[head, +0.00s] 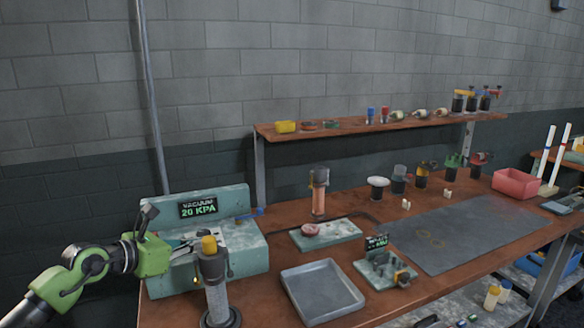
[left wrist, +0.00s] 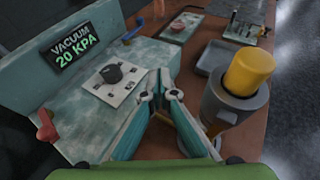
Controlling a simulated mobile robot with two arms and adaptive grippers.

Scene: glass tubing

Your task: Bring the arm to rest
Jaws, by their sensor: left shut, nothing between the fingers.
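My left arm is green and comes in from the left in the head view. Its gripper (head: 190,246) is at the front of the teal vacuum station (head: 242,250), partly behind the yellow-capped grey stand (head: 216,290). In the left wrist view the two teal fingers (left wrist: 160,92) come together at their tips, shut and empty, above the station's bench. The yellow cap (left wrist: 250,72) is just right of the fingers there. A white plate with a black knob (left wrist: 112,75) lies on the station, left of the fingertips. My right gripper is not in view.
The station's display (head: 198,208) reads "VACUUM 20 KPA". A grey tray (head: 322,292), a teal slab (head: 325,234) and a small rack (head: 386,272) are on the brown bench. A dark mat (head: 450,233) gives free room at right. A shelf (head: 380,127) runs behind.

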